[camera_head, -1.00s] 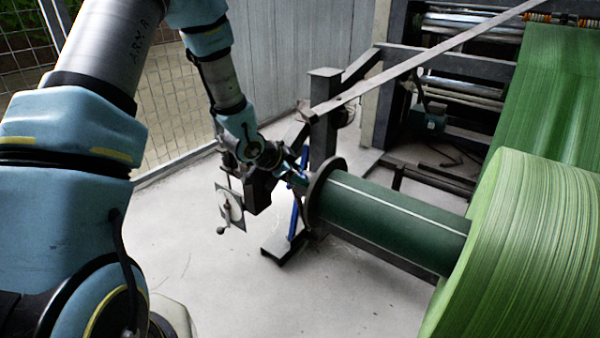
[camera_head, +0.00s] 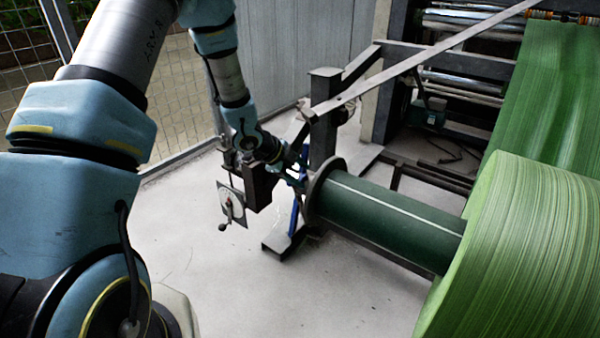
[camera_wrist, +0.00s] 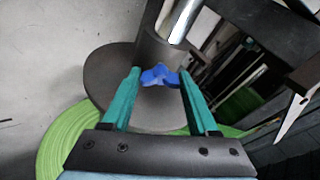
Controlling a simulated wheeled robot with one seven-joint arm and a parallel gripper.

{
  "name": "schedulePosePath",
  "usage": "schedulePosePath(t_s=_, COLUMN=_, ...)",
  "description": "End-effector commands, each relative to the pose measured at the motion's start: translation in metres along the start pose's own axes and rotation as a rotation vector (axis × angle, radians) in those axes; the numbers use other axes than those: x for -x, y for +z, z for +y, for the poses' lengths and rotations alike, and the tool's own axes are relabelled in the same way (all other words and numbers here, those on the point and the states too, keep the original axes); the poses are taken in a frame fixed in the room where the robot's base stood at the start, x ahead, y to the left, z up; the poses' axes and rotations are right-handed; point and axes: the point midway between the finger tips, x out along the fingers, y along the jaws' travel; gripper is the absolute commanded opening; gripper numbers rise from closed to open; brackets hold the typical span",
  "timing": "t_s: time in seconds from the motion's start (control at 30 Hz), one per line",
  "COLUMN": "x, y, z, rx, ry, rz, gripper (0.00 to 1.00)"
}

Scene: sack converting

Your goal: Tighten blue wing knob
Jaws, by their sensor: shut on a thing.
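The blue wing knob (camera_wrist: 159,76) sits on a dark collar (camera_wrist: 158,52) around a shiny shaft in the wrist view. My gripper (camera_wrist: 159,73) has its two teal fingers on either side of the knob, shut on it. The knob itself cannot be made out there, as my gripper and wrist cover that spot.
A dark green core (camera_head: 390,222) runs from the flange to a large green roll (camera_head: 520,255). A dark post (camera_head: 323,120) and slanted bar (camera_head: 430,55) stand close behind my gripper. A dial plate with a crank (camera_head: 231,205) hangs left of it. The floor in front is clear.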

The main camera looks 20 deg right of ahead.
Motion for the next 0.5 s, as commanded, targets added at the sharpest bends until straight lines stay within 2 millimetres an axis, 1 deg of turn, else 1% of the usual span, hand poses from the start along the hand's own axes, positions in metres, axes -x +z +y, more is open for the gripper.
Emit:
schedulePosePath(t_s=0.47, x=-0.0002, y=0.0001, z=0.0009, rx=-0.014, ry=0.005, rz=-0.001, gripper=0.04)
schedulePosePath(t_s=0.5, x=-0.0002, y=0.0001, z=0.0009, rx=-0.014, ry=0.005, rz=-0.001, gripper=0.61)
